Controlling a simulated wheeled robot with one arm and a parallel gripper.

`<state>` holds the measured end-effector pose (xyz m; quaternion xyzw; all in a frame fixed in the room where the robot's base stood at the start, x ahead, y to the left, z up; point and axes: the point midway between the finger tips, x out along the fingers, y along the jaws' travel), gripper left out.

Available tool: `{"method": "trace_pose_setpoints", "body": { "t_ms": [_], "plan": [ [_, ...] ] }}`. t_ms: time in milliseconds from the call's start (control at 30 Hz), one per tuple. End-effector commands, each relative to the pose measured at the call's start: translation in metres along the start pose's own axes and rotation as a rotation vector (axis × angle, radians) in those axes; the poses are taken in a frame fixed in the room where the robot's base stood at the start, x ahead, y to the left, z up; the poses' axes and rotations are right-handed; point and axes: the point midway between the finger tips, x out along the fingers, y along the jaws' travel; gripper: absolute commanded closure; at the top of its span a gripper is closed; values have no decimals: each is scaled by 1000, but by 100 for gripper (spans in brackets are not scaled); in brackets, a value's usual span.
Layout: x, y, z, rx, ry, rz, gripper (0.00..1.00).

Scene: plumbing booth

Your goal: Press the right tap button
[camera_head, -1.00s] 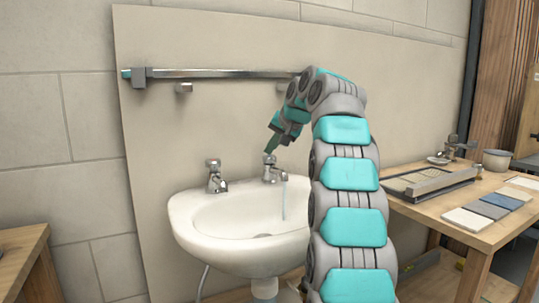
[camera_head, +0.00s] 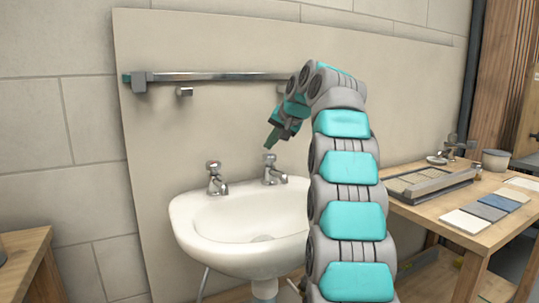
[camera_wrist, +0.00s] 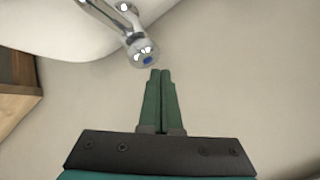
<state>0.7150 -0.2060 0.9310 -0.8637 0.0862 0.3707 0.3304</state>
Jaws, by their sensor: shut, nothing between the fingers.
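The right tap (camera_head: 273,174) is chrome and stands on the back rim of the white basin (camera_head: 190,222). Its top button, with a blue mark (camera_wrist: 147,60), shows at the top of the wrist view. My gripper (camera_head: 267,146) is shut and empty, pointing down just above the right tap. In the wrist view its green fingertips (camera_wrist: 160,72) lie close to the button, with a small gap. No water shows under the right tap's spout. The left tap (camera_head: 215,180) stands on the rim to the left.
A metal rail (camera_head: 215,76) runs along the backing panel above the basin. A wooden workbench (camera_head: 480,237) with tiles and a tray stands at right. Another wooden bench (camera_head: 25,262) is at left.

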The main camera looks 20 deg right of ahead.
Motion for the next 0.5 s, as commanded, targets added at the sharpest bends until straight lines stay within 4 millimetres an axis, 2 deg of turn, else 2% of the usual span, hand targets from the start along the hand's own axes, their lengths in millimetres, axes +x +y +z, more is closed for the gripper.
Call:
{"method": "trace_pose_setpoints", "body": {
  "t_ms": [167, 500],
  "plan": [
    [-4, -3, -3, 0, 0, 0, 100],
    [-25, -18, -18, 0, 0, 0, 100]
  ]
}}
